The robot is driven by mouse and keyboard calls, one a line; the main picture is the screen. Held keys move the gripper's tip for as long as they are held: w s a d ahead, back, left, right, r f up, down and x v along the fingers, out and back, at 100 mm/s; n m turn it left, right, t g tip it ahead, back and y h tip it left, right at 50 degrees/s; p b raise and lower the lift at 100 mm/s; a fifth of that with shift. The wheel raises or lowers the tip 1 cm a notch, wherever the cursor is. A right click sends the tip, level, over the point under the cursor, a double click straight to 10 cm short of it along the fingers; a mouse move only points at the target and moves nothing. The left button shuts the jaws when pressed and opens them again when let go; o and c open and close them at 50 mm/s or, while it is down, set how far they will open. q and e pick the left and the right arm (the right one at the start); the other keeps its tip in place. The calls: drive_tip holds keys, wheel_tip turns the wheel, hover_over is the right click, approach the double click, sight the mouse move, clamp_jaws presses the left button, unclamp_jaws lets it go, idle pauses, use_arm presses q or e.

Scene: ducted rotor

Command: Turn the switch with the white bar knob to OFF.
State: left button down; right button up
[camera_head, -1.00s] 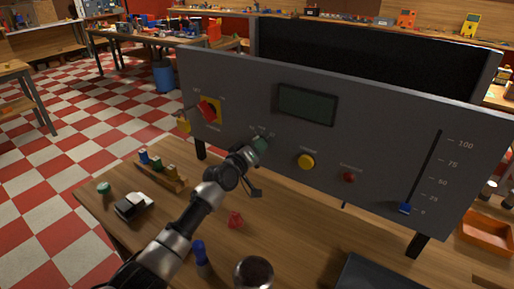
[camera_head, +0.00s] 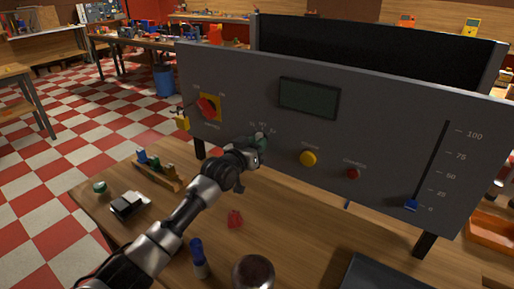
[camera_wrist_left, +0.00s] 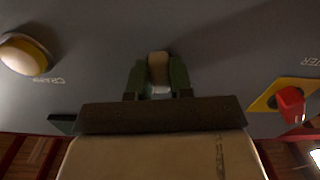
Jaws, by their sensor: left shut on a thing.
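The grey control panel (camera_head: 390,145) stands upright on the bench. The white bar knob (camera_wrist_left: 158,70) shows pale in the left wrist view, between the two green fingertips of my left gripper (camera_wrist_left: 158,78). The fingers are shut on its sides. In the head view my left gripper (camera_head: 262,144) is at the panel face, just under small white labels that are too small to read surely. There the gripper mostly hides the knob, so its exact angle cannot be told. My right gripper is not in view.
A red rotary switch (camera_head: 207,107) on a yellow plate is left of the knob. A yellow button (camera_head: 308,159), a red button (camera_head: 352,174) and a blue slider (camera_head: 411,204) are right.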

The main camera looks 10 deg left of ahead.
use_arm(q)
drive_tip(key=shift+m, duration=0.6)
drive_tip(key=c, duration=1)
unclamp_jaws()
drive_tip(key=shift+s+a, duration=0.1)
drive_tip(key=b+v, duration=0.1)
drive_tip(key=v, duration=0.9)
drive_tip(key=shift+s, duration=0.3)
drive_tip(key=shift+a+f, duration=0.1)
drive_tip(key=shift+f, duration=0.05)
